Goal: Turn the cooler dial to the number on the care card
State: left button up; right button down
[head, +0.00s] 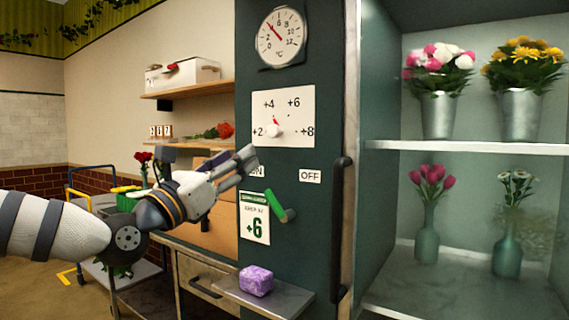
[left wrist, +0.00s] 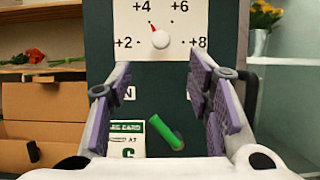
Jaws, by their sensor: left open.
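The cooler dial (head: 273,131) is a white knob with a red pointer on a white plate (head: 300,120) marked +2, +4, +6 and +8. It also shows in the left wrist view (left wrist: 161,40), where the pointer aims up and slightly left, near +4. My right gripper is not in view.
A green lever (head: 276,206) juts out between the ON label and the OFF label (head: 310,176). A round gauge (head: 282,37) is above. A purple block (head: 256,281) sits on a small shelf (head: 290,305). The door handle (head: 341,230) stands right of the panel.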

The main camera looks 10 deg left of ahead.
aim_at(272, 133)
pick_arm(q)
jog(key=x, duration=0.3)
jog(key=b+x, duration=0.1)
jog(key=x, duration=0.3)
jog(key=b+x, duration=0.1)
jog(key=x, duration=0.2)
jog(key=shift+w+d+f, duration=0.1)
jog(key=shift+w+f, duration=0.1)
jog(key=shift+w, duration=0.15)
jog(key=shift+w+d+r, duration=0.2)
jog(key=shift+w+r, duration=0.15)
jog(key=shift+r, duration=0.05)
grip_shut()
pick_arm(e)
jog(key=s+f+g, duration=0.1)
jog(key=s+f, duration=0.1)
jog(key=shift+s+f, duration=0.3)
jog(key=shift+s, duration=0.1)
